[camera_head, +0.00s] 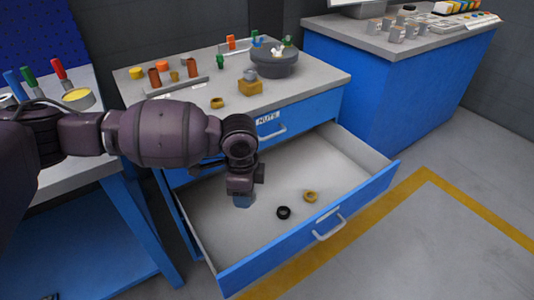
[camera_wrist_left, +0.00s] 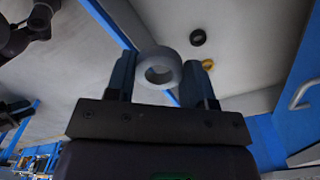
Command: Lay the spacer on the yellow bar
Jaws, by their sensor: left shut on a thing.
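My left gripper (camera_head: 243,198) hangs above the open drawer, pointing down. In the left wrist view its two fingers (camera_wrist_left: 160,80) are shut on a grey ring (camera_wrist_left: 159,52), which looks like the spacer. The ring's hole shows between the fingertips. In the head view a small blue-grey shape is at the fingertips, too small to make out. I cannot pick out a yellow bar for certain. A mustard-yellow block (camera_head: 250,89) stands on the worktop with a grey part on top.
The pulled-out blue drawer (camera_head: 362,204) holds a black ring (camera_head: 284,212) and a yellow ring (camera_head: 310,197). On the worktop (camera_head: 313,84) stand a dark round tray (camera_head: 273,65), another yellow ring (camera_head: 217,103) and several small cylinders. Yellow lines (camera_head: 482,211) mark the floor.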

